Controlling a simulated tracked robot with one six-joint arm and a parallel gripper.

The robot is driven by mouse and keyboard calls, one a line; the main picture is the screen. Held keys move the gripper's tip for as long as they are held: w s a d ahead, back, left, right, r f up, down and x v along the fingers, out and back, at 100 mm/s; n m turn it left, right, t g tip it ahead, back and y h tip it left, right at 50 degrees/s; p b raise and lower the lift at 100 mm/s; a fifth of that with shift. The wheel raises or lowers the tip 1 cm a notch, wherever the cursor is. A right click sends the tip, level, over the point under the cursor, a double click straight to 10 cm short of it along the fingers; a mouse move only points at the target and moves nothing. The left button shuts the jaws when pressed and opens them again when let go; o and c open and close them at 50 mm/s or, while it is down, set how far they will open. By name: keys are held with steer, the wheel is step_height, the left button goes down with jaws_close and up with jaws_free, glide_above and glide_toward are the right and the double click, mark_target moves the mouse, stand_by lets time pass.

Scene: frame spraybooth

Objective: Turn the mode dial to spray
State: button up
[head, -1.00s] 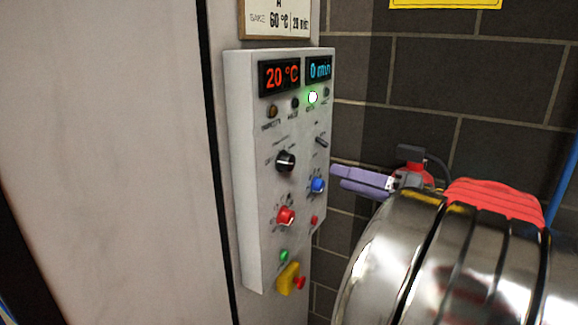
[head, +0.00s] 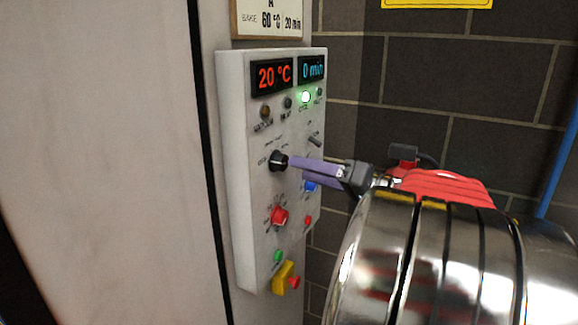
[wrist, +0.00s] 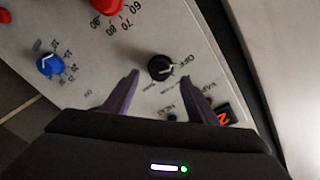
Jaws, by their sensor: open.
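The mode dial is a black knob (head: 278,161) on the front of a pale control box (head: 232,170). In the wrist view the black dial (wrist: 159,67) has a white pointer line towards the right, near the OFF label; the other labels around it are too small to read surely. My gripper (head: 292,164) has purple fingers and reaches in from the right at the dial's height. In the wrist view my open gripper (wrist: 160,77) has one finger on each side of the dial, with gaps showing. I cannot tell whether either finger touches it.
A blue knob (wrist: 49,64) and a red knob (head: 279,216) sit near the dial. A small lever (head: 314,140) is above right. A yellow part (head: 283,278) with a red button is at the box's bottom. Displays read 20 °C (head: 272,76) and 0 min (head: 312,69).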

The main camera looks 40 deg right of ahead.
mark_target(285, 165)
steer(key=shift+x, duration=2.85)
steer(key=c, duration=1)
steer(key=shift+f+m, duration=0.1)
steer(key=shift+m, duration=0.4)
steer(key=shift+c, duration=0.3)
steer(key=m, duration=0.3)
steer(key=shift+d+m+g, duration=0.1)
steer(key=shift+m+g, duration=0.3)
steer(key=shift+m, duration=1.9)
